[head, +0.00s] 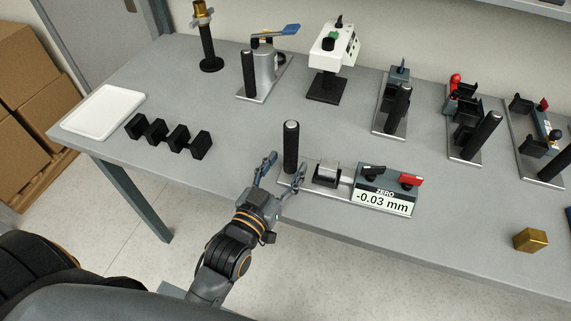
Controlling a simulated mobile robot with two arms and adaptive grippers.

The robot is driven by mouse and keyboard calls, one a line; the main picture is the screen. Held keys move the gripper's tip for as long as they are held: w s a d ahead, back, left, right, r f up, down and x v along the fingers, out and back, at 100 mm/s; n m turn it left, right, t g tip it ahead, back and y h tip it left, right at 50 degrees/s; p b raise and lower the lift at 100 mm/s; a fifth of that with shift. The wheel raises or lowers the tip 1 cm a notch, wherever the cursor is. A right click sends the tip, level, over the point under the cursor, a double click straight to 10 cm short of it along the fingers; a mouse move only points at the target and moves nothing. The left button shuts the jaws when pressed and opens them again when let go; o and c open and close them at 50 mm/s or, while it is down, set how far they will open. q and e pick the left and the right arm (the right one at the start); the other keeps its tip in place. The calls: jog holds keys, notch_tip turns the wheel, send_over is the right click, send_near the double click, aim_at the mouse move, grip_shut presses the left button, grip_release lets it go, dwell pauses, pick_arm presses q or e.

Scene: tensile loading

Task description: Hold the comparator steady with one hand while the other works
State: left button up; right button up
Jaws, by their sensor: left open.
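The comparator (384,196) lies near the table's front edge, with a display reading -0.03 mm, a black and a red knob, and a small metal block at its left. A black upright handle (291,150) with a pale top stands at the left end of its plate. My left gripper (283,172) is open, its fingers pointing at the handle from the front. One fingertip is left of the handle and the other is by its lower right side. I cannot tell whether either touches it. My right gripper is not in view.
A brass cube (530,240) sits at the front right. Black blocks (168,135) and a white tray (103,111) are at the left. Several handled fixtures, including a grey lever press (266,67) and a white device (334,48), stand along the back. Bare tabletop lies left of the comparator.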

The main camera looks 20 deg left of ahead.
pick_arm(q)
jog(key=shift+w, duration=0.35)
grip_shut()
dwell(1.5)
